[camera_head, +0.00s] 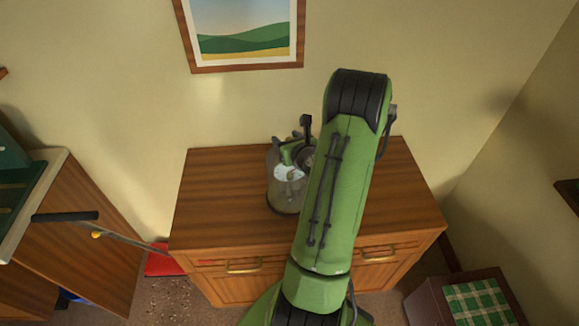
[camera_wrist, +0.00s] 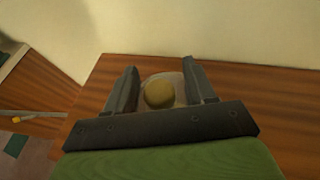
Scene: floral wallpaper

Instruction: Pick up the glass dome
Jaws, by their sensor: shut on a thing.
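The glass dome (camera_head: 285,195) is a clear upright dome on the wooden cabinet top, left of my arm in the head view. Its contents are hard to make out through the glass. In the wrist view the dome (camera_wrist: 172,77) shows between the two dark fingers, with a round tan knob (camera_wrist: 159,94) at its top. My gripper (camera_wrist: 158,88) is shut on the dome, with one finger on each side of it. In the head view my gripper is partly hidden by my green arm. I cannot tell whether the dome's base touches the cabinet.
The wooden cabinet (camera_head: 215,195) has clear top space left of the dome. A framed picture (camera_head: 247,35) hangs on the wall behind. A counter (camera_head: 75,230) with a dark-handled item (camera_head: 65,216) stands at left. A box with a green checked cloth (camera_head: 478,302) is at lower right.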

